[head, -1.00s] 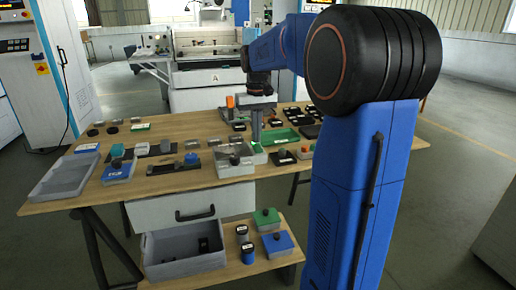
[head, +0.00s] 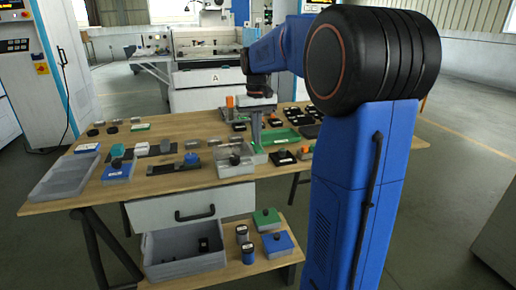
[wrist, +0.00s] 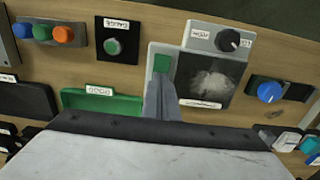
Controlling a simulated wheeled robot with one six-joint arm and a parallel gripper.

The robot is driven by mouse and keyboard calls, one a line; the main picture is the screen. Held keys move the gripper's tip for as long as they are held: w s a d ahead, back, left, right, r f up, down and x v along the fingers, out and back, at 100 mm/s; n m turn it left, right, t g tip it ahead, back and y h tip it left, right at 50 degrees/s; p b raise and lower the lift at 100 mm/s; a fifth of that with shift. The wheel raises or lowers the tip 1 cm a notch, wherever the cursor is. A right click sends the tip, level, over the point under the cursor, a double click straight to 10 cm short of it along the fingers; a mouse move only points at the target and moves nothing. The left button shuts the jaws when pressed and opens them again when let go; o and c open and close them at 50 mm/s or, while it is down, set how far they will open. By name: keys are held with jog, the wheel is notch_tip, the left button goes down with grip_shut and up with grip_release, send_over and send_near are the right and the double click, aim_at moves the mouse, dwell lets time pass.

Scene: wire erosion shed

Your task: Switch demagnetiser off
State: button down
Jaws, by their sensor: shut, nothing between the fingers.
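A grey unit with a dark plate (wrist: 207,78) lies just right of my fingers in the wrist view; a pale smudge marks the plate. It also shows in the head view (head: 234,170). Its label is too small to read, so I cannot confirm it as the demagnetiser. A green switch (wrist: 162,62) sits on the unit's left strip. My gripper (wrist: 160,84) is shut and empty, pointing down, with its tips at the switch's lower edge. I cannot tell whether they touch it, nor the switch's position. My gripper also shows in the head view (head: 257,146).
A black knob box (wrist: 222,40) adjoins the unit. A green push-button box (wrist: 117,42), a green tray (wrist: 100,102) and a blue knob (wrist: 269,92) lie nearby.

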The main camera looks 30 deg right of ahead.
jog(key=shift+f, duration=0.4)
dwell(0.3)
notch_tip(320, 180, up, 7)
dwell(1.0)
dwell(0.4)
jog(key=s+a+f+n+t, duration=0.1)
jog(key=s+a+f, duration=0.1)
jog(key=s+a, duration=0.45)
jog(key=s+a+f+n+t, duration=0.15)
jog(key=s+a, duration=0.25)
jog(key=s, duration=0.5)
jog(key=s+a+f+t, duration=0.1)
jog(key=s+a+f, duration=0.1)
jog(key=s+f, duration=0.4)
jog(key=s+a+f+t, duration=0.1)
jog(key=s+a+f, duration=0.2)
jog(key=s+f, duration=0.3)
jog(key=s, duration=0.2)
jog(key=shift+s+a+n, duration=0.15)
jog(key=shift+s+n, duration=0.2)
